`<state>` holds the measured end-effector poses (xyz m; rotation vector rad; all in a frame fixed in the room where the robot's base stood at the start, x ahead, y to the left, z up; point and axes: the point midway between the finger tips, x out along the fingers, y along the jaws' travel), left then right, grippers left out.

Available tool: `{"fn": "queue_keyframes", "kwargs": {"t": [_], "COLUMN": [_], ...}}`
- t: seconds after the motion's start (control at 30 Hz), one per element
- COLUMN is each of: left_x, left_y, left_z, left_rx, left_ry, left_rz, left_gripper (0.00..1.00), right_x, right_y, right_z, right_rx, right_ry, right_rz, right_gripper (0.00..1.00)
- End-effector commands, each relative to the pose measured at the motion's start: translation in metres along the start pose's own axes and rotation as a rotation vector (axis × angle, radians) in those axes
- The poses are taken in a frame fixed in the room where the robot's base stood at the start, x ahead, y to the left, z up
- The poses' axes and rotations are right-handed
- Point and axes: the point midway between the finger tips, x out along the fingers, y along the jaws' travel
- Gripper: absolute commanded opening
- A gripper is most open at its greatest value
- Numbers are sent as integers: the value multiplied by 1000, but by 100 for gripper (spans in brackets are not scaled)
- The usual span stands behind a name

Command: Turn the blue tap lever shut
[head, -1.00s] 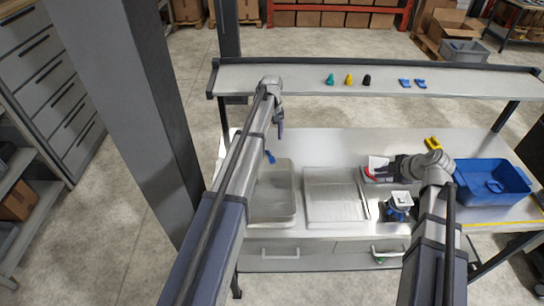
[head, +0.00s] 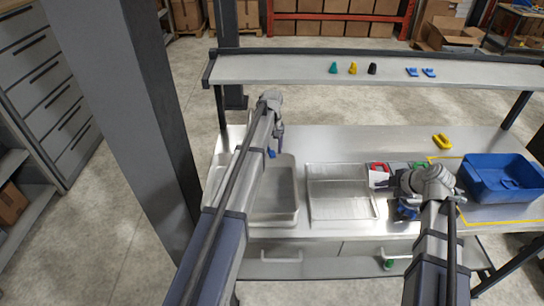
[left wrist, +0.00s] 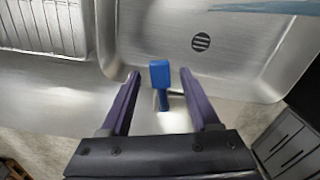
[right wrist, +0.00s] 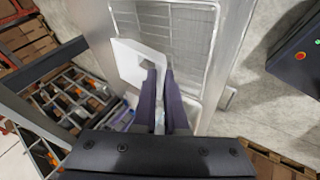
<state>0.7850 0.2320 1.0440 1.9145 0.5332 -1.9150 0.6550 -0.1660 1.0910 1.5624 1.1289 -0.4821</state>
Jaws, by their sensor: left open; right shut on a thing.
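The blue tap lever (left wrist: 160,75) stands between the two fingers of my left gripper (left wrist: 160,76) in the left wrist view. The fingers are open, with a gap on each side of the lever. In the head view the lever (head: 271,153) shows as a small blue piece by the sink basin (head: 285,215), just below my left gripper (head: 278,142). My right gripper (right wrist: 158,70) is shut on a flat white piece (right wrist: 128,62). In the head view this white piece (head: 378,180) is at the right of the drain rack; the right fingers are mostly hidden.
The wire drain rack (head: 340,205) lies right of the sink. A red item (head: 378,167) and a partly hidden blue item (head: 405,211) are near my right wrist. A blue bin (head: 475,192) and a yellow item (head: 442,142) are further right. A shelf (head: 300,76) runs across the back.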

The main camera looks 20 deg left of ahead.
Motion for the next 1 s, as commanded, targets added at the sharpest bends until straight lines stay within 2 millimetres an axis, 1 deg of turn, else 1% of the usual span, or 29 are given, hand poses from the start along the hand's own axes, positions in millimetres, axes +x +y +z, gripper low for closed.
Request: {"fn": "queue_keyframes", "kwargs": {"t": [0.03, 0.3, 0.83, 0.87, 1.0], "left_x": [3, 2, 2, 2, 2], "left_y": [0, 0, 0, 0, 0], "left_z": [0, 0, 0, 0, 0], "left_rx": [0, 0, 0, 0, 0], "left_ry": [0, 0, 0, 0, 0], "left_rz": [0, 0, 0, 0, 0], "left_gripper": [62, 61, 2, 0, 0], "right_x": [3, 2, 2, 2, 2], "right_y": [-2, -1, -1, -1, -1], "right_z": [1, 1, 1, 1, 1], "right_rx": [0, 0, 0, 0, 0], "right_ry": [0, 0, 0, 0, 0], "right_rz": [0, 0, 0, 0, 0], "right_gripper": [0, 0, 0, 0, 0]}}
